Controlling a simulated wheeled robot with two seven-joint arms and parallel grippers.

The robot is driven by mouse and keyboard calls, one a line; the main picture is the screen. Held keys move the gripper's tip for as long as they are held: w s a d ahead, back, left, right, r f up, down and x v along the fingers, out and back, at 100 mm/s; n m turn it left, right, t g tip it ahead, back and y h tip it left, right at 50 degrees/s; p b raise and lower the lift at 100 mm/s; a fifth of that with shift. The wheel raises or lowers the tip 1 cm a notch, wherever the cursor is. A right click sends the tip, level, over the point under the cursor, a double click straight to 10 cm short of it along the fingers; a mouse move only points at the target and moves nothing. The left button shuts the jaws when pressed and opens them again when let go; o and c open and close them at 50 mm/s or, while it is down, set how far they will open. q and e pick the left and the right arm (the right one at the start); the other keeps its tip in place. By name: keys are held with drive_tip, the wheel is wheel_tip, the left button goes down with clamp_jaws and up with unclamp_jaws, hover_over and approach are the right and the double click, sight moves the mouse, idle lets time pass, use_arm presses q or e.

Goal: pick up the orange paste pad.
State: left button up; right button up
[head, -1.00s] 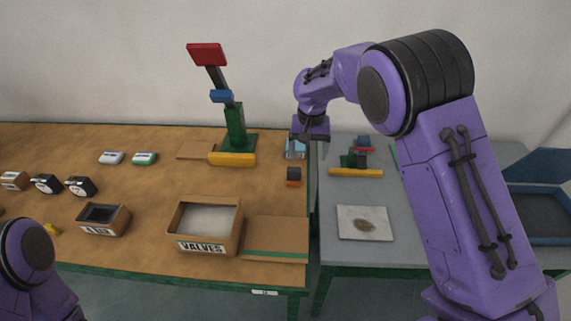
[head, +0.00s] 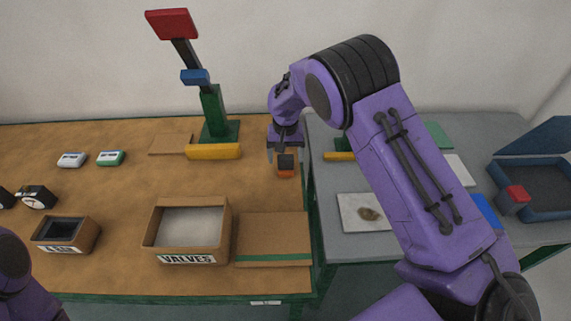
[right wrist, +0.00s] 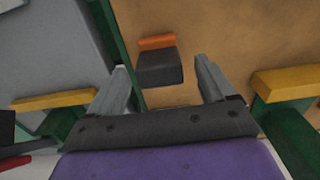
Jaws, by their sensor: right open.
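The orange paste pad (head: 286,172) is a small block with an orange base and a dark grey top part. It lies on the brown table near its right edge. My right gripper (head: 284,154) is open and points down just behind and above it. In the right wrist view, the pad (right wrist: 157,43) shows its orange strip and dark block between and beyond the two fingers of the open gripper (right wrist: 162,68). Nothing is held, and I see no contact. Only a link of my left arm shows at the lower left; the left gripper is out of view.
On the brown table (head: 120,185) are an open VALVES box (head: 225,235), a flat cardboard piece (head: 272,240) and a green stand (head: 213,115) with a yellow bar (head: 214,152). A gap separates the grey table (head: 345,262), which holds a white stained plate (head: 365,213).

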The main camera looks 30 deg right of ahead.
sight(286, 157)
wheel_tip(286, 157, down, 3)
drive_tip(key=shift+r, duration=0.1)
drive_tip(key=shift+f, duration=0.45)
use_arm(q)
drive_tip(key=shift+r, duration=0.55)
use_arm(e)
drive_tip(key=c, duration=1.1)
drive_tip(key=shift+o, duration=0.2)
drive_tip(key=shift+r, duration=0.1)
drive_tip(key=shift+r, duration=0.3)
wheel_tip(286, 157, up, 3)
drive_tip(key=shift+a+f+b, duration=0.1)
drive_tip(key=shift+b, duration=0.5)
use_arm(q)
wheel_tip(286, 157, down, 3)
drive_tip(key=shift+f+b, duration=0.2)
drive_tip(key=shift+b, duration=0.7)
use_arm(e)
drive_tip(key=s+a+r, duration=0.9)
drive_tip(key=s, duration=0.1)
drive_tip(key=shift+s+r, duration=0.3)
drive_tip(key=shift+s, duration=0.05)
